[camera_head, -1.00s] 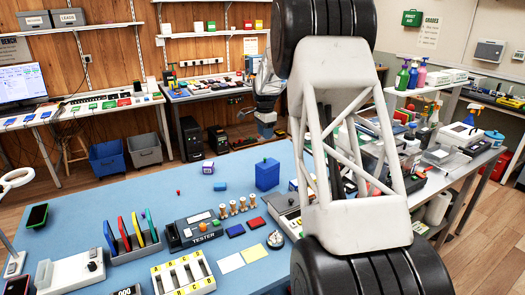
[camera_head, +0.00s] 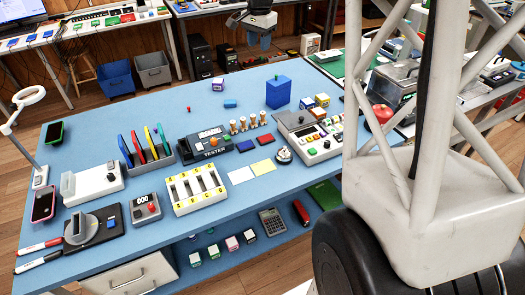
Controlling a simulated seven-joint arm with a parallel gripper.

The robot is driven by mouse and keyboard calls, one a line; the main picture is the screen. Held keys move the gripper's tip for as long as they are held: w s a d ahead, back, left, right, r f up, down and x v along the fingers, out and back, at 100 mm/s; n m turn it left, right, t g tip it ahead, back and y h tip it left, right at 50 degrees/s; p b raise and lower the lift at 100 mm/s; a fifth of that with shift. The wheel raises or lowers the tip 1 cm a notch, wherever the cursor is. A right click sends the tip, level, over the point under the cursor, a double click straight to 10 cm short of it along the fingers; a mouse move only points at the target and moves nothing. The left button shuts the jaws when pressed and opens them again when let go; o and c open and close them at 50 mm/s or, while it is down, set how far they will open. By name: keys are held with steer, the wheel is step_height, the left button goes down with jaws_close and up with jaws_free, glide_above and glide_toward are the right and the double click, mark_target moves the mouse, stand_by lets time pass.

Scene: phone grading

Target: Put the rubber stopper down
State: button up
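My gripper (camera_head: 265,40) shows small at the top of the picture, past the back edge of the blue table. Its fingers point down, and I cannot make out whether they are apart or together, or whether anything is between them. I cannot identify the rubber stopper for certain in this view. A tiny red piece (camera_head: 188,109) lies alone on the left back part of the blue table (camera_head: 120,115), well apart from my gripper. A small blue block (camera_head: 230,104) lies to its right.
A large blue box (camera_head: 278,92) stands near the table's back right. The tester (camera_head: 205,143), a row of coloured slabs (camera_head: 148,146) and a lettered rack (camera_head: 194,188) fill the middle. A magnifier lamp (camera_head: 30,105) stands left. The back left of the table is mostly bare.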

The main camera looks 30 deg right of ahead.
steer(key=s+a+r+n, duration=0.1)
steer(key=s+a+n, duration=0.1)
steer(key=s+a, duration=0.35)
steer(key=s+a+r+n+t, duration=0.1)
steer(key=s+a+n, duration=0.15)
steer(key=s, duration=0.65)
steer(key=s+a+r+n, duration=0.1)
steer(key=s+a+n, duration=0.1)
steer(key=s+a, duration=0.4)
steer(key=s+a+f+n, duration=0.2)
steer(key=s+f+n, duration=0.1)
steer(key=s, duration=0.7)
steer(key=s+a+f+n, duration=0.3)
steer(key=s, duration=0.8)
steer(key=shift+t, duration=0.4)
steer(key=shift+o, duration=0.6)
steer(key=shift+w, duration=0.15)
